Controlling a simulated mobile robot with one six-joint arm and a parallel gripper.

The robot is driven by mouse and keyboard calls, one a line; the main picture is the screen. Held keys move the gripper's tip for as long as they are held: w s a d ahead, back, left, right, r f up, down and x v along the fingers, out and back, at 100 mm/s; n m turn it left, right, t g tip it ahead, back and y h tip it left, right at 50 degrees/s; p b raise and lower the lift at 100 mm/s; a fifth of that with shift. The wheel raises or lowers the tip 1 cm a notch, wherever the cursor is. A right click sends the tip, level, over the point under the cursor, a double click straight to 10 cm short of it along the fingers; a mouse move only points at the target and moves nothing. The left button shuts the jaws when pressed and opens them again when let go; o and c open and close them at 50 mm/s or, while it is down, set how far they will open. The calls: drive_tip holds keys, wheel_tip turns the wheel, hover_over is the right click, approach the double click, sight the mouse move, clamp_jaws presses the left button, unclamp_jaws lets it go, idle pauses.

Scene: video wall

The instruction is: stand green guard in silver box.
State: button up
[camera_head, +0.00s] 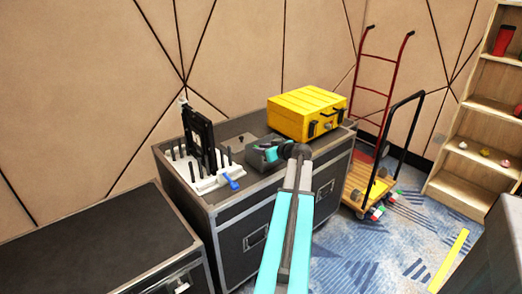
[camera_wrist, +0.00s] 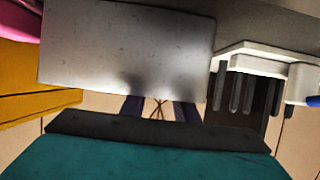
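In the wrist view, a plain silver-grey face (camera_wrist: 125,45), probably the silver box, fills the upper middle, close in front of my gripper (camera_wrist: 158,104). The two dark fingers stand apart, and the wall shows through the gap between them. I see nothing held. In the head view, my gripper (camera_head: 262,155) is low over the black case top, between the white rack and the yellow case. I cannot identify a green guard in either view.
The white rack (camera_head: 205,183) with black pegs and a blue-handled tool stands left on the black case (camera_head: 250,215). The yellow case (camera_head: 308,112) stands right. A hand truck (camera_head: 385,95), a trolley (camera_head: 370,190) and shelves (camera_head: 475,140) are further right.

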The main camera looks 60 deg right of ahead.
drive_tip(key=shift+s+r, duration=0.1)
drive_tip(key=shift+r, duration=0.05)
idle(0.3)
drive_tip(key=v, duration=1.2)
drive_tip(key=shift+b, duration=0.3)
